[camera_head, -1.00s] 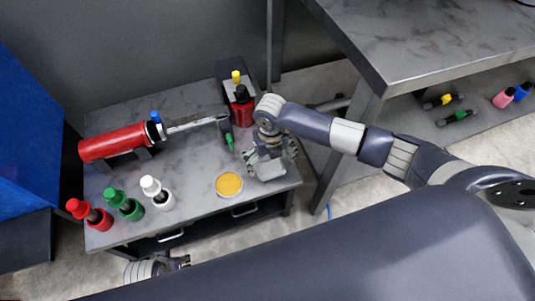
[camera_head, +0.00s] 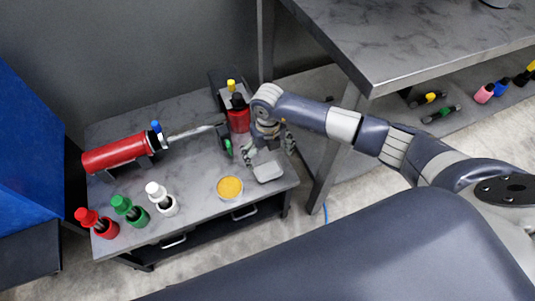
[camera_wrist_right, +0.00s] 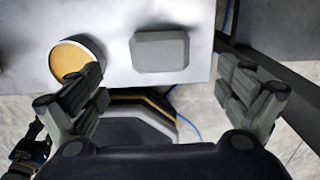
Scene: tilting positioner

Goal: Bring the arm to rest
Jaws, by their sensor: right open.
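My right arm reaches in from the right in the head view. Its right gripper (camera_head: 268,150) hangs above the right end of the grey marbled bench (camera_head: 190,205), open and with nothing between its fingers. In the right wrist view the two fingers of the right gripper (camera_wrist_right: 165,98) stand wide apart. A grey rounded block (camera_head: 268,172) lies on the bench just below the gripper; it also shows in the wrist view (camera_wrist_right: 159,51), beyond the fingertips. My left gripper is not seen in the head view now.
A yellow-filled round dish (camera_head: 229,187) is left of the block. A red cylinder tool (camera_head: 115,153), a positioner, and red, green and white bottles (camera_head: 160,198) stand on the bench. A red bottle (camera_head: 238,115) is behind the gripper. A taller table (camera_head: 410,45) is at right.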

